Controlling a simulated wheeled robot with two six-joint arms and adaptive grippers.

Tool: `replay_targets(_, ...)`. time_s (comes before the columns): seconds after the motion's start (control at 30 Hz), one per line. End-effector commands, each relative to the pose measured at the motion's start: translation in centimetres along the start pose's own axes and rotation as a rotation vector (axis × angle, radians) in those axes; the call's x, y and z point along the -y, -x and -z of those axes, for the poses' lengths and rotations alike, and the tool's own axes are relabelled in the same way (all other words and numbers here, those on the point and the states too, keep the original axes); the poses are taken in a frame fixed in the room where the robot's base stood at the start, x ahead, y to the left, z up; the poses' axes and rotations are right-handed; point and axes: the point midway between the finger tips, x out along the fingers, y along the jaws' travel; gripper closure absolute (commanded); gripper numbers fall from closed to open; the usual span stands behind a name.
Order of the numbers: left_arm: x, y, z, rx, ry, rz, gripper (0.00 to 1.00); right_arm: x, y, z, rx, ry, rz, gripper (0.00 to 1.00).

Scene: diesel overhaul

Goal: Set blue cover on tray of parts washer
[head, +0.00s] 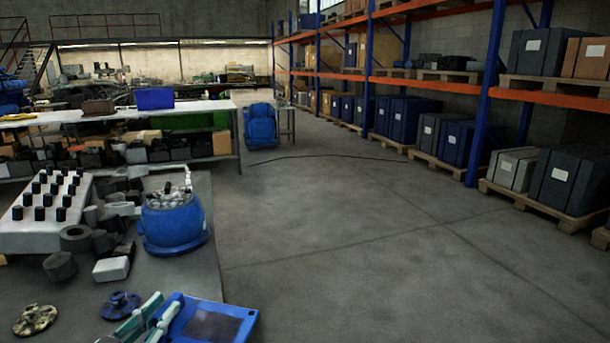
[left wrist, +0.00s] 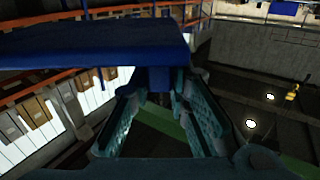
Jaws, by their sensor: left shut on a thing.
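My left gripper (head: 150,318) is at the bottom of the head view, over the near edge of the table. It is shut on the blue cover (head: 212,322), a flat blue piece with a dark panel on its face. In the left wrist view, the two teal fingers (left wrist: 160,95) close on a blue block under the broad blue slab of the cover (left wrist: 95,45). A round blue tub (head: 172,232) with grey lumps inside and a pale pipe behind it stands on the table; I cannot tell if it is the parts washer. My right gripper is out of view.
On the table (head: 205,275) are a white block with black pegs (head: 45,205), grey cylinders, a white block (head: 112,268) and discs (head: 120,305). Behind are a bench with a blue bin (head: 155,98) and a blue machine (head: 261,127). The floor right is largely clear before the racks.

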Motion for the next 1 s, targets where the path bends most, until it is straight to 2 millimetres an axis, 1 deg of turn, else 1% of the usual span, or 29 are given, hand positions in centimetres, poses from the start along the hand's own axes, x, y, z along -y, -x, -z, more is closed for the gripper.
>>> replay_targets(0.03,-1.8,1.3,2.0,0.001,-0.002,-0.052,1.0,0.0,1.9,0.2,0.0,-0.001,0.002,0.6)
replay_targets(0.13,-5.1,3.9,4.0,0.002,0.002,-0.152,1.0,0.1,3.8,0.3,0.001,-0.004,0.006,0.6)
replay_targets(0.23,-7.7,6.4,5.4,0.002,0.004,-0.229,1.0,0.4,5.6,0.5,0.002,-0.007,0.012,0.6)
replay_targets(0.33,-9.1,8.1,5.4,-0.003,0.009,-0.276,1.0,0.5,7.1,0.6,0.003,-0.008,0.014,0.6)
replay_targets(0.43,-9.6,9.3,5.0,0.001,0.009,-0.279,1.0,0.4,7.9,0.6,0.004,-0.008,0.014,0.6)
replay_targets(0.53,-9.7,9.7,4.3,-0.001,0.006,-0.28,1.0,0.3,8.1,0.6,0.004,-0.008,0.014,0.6)
replay_targets(0.97,-9.7,9.8,4.0,-0.005,0.003,-0.279,1.0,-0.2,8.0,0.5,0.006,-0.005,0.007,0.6)
replay_targets(1.0,-9.7,9.8,4.0,-0.005,0.003,-0.279,1.0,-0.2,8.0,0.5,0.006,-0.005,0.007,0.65)
